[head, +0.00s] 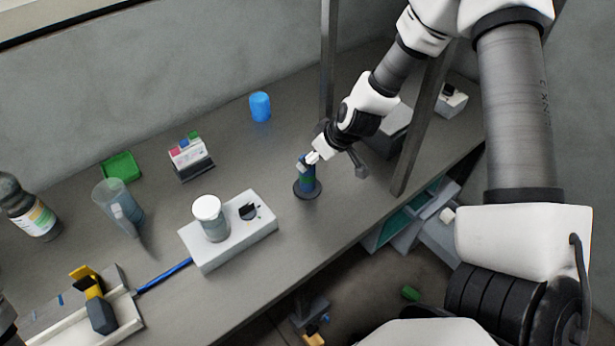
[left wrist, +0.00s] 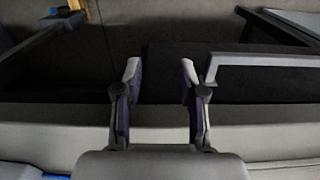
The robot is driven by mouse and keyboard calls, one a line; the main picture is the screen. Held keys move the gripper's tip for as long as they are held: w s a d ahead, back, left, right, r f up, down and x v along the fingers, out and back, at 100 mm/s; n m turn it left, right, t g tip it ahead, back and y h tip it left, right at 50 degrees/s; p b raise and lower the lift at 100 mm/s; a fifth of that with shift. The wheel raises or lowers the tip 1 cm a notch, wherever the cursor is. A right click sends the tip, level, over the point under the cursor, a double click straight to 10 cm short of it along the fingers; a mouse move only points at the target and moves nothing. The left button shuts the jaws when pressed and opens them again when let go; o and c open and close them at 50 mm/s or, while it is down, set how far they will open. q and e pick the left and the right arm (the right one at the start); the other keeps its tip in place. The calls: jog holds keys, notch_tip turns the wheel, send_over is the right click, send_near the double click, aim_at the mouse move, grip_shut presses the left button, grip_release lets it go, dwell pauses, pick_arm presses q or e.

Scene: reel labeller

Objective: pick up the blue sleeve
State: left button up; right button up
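A bright blue cylinder (head: 260,106), which looks like the blue sleeve, stands upright near the back of the bench. A dark round-based post (head: 307,189) with blue and green on it stands to its lower right. My right gripper (head: 311,158) is at the top of this post, apart from the blue cylinder. Its fingers are too small to tell whether they are open or shut, or whether they touch the post. My left gripper (left wrist: 158,82) is open and empty in the left wrist view. The blue cylinder is not seen there.
A white box with a knob (head: 262,229) carries a lidded jar (head: 210,220). A clear cup (head: 118,205), green tray (head: 121,166), marker holder (head: 190,158) and bottle (head: 27,205) stand to the left. A grey upright (head: 424,125) rises right of the right gripper.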

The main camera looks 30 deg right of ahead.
jog(key=x, duration=0.2)
jog(key=b+x, duration=0.1)
jog(key=x, duration=0.1)
jog(key=shift+w+a+f, duration=0.15)
jog(key=shift+w+a, duration=0.1)
jog(key=shift+w, duration=0.2)
jog(key=shift+s, duration=0.15)
jog(key=shift+c, duration=0.3)
jog(key=shift+s+d+r, duration=0.15)
jog(key=shift+s+r, duration=0.05)
jog(key=shift+r, duration=0.1)
jog(key=c, duration=0.6)
jog(key=shift+s, duration=0.1)
jog(key=c, duration=0.5)
pick_arm(q)
jog(key=shift+w+a+f, duration=0.1)
jog(key=shift+w+f, duration=0.05)
jog(key=shift+f, duration=0.4)
jog(key=shift+w+a+f, duration=0.1)
jog(key=shift+w+f, duration=0.05)
jog(key=shift+f, duration=0.35)
pick_arm(e)
jog(key=shift+c, duration=1)
jog(key=shift+r, duration=0.1)
pick_arm(q)
notch_tip(320, 180, up, 12)
jog(key=p, duration=1.2)
pick_arm(e)
notch_tip(320, 180, up, 17)
